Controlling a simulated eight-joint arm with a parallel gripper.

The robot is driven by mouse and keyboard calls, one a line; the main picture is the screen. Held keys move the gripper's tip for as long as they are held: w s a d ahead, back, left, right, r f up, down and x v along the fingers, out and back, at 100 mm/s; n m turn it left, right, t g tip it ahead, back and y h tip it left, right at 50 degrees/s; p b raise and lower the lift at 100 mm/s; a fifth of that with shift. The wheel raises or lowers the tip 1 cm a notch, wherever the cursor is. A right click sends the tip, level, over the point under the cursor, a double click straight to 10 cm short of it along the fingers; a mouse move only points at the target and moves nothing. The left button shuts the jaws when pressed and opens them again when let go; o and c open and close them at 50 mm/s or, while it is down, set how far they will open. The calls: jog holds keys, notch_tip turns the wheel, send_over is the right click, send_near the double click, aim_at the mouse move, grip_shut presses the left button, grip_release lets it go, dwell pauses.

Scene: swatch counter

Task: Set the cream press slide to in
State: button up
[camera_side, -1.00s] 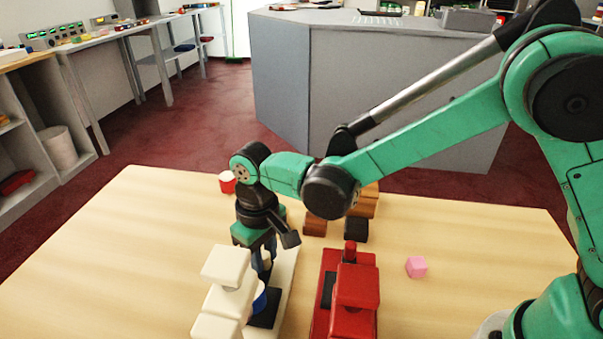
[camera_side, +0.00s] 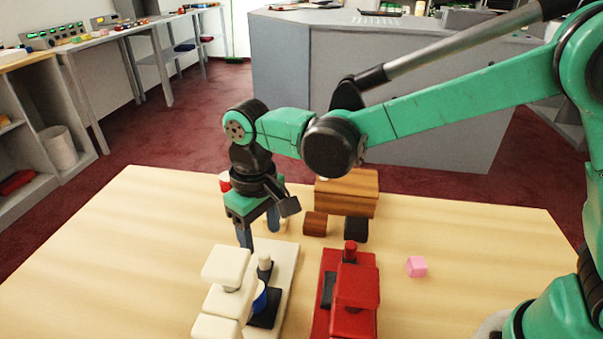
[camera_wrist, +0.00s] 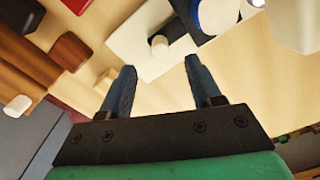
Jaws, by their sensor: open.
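The cream press (camera_side: 222,300) stands at the front of the table, left of the red press. Its dark slide (camera_side: 265,317) lies on the cream base, with a short pale peg (camera_side: 265,262) upright at its back end. The peg and dark slide (camera_wrist: 178,24) also show in the wrist view, the peg (camera_wrist: 158,44) just beyond the fingertips. A blue round piece (camera_side: 260,298) is on the slide, partly hidden by the press head. My gripper (camera_side: 259,232) is open and empty, above and behind the peg; its two fingers (camera_wrist: 160,70) are apart in the wrist view.
A red press (camera_side: 355,290) stands close on the right. A pink cube (camera_side: 416,266) lies farther right. A wooden box (camera_side: 347,192), a brown block (camera_side: 315,223) and a black block (camera_side: 355,229) are behind. A red-and-white cylinder (camera_side: 225,182) stands at the back edge. The table's left is clear.

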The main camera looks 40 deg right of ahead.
aim_at(264, 255)
jog(key=shift+r, duration=0.2)
jog(key=m, duration=1.7)
jog(key=shift+m, duration=0.3)
jog(key=shift+f, duration=0.35)
jog(key=shift+s+f, duration=0.1)
jog(key=shift+f, duration=2.4)
